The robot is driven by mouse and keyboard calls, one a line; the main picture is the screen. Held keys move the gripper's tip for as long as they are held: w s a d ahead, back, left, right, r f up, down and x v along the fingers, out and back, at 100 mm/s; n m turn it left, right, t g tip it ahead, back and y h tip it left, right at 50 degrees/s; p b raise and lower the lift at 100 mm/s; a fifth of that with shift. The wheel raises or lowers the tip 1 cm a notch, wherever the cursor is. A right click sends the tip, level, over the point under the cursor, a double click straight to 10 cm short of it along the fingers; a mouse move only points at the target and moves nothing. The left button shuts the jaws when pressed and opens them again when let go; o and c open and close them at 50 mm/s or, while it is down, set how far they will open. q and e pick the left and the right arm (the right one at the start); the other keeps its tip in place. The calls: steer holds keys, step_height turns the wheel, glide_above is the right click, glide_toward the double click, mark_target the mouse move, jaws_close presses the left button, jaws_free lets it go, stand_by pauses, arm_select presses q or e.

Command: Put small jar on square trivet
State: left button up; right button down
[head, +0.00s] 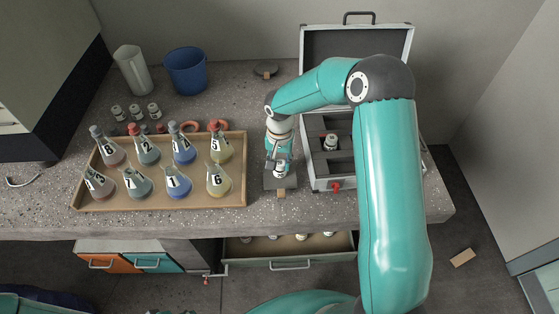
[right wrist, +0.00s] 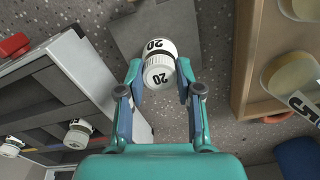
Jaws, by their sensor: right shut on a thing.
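The small jar (right wrist: 159,72), white-capped and marked 20, is between the fingers of my right gripper (right wrist: 160,92) in the right wrist view. My right gripper also shows in the head view (head: 279,168), reaching down at the bench front and shut on the jar. The square trivet (head: 270,186) is a flat dark grey plate with a tan tab, between the wooden tray and the open case. In the right wrist view the trivet (right wrist: 128,38) lies behind the jar's base. I cannot tell whether the jar touches it. My left gripper is not in view.
A wooden tray (head: 242,192) of numbered flasks stands left of the trivet. An open case (head: 318,186) with another jar (head: 331,142) stands to the right. An open drawer (head: 290,262) lies below.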

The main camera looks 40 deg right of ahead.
mark_target(280, 164)
steer(key=c, duration=0.8)
jaws_free()
steer(key=shift+o, duration=0.2)
step_height(280, 164, up, 12)
